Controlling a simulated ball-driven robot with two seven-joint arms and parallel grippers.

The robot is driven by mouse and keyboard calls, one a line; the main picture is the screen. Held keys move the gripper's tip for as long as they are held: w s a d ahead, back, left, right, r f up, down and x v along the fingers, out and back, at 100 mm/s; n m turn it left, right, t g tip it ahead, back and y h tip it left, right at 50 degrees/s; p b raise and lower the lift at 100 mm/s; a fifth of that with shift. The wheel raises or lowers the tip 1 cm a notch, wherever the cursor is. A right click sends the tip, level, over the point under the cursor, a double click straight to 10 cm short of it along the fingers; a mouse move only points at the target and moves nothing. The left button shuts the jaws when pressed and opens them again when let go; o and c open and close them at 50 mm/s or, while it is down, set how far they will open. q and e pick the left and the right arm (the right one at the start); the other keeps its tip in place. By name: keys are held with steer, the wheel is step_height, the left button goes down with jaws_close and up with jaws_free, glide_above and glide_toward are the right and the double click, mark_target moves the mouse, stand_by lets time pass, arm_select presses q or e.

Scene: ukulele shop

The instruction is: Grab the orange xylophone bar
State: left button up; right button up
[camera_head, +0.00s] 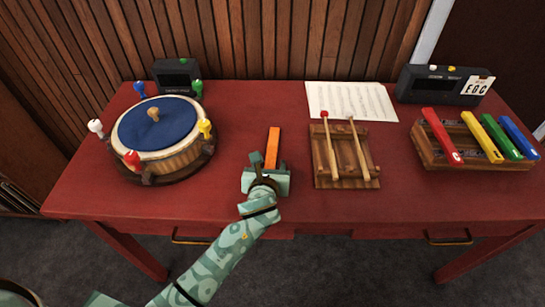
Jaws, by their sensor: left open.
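The orange xylophone bar (273,146) lies on the red table, pointing away from me, near the middle. My left gripper (264,165) is open at the near end of the bar. One finger shows just left of the bar, and the gripper body hides the bar's near end. I cannot tell whether the fingers touch it. My right gripper is not in view.
The red table (230,205) carries a drum (155,130) with coloured pegs at left. A wooden rack (345,155) with two mallets stands right of the bar, before sheet music (350,100). A xylophone frame (470,150) holds red, yellow, green and blue bars. Dark boxes stand behind.

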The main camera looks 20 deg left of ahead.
arm_select(q)
steer(key=shift+x, duration=0.8)
steer(key=shift+s+r, duration=0.1)
steer(key=c, duration=1.1)
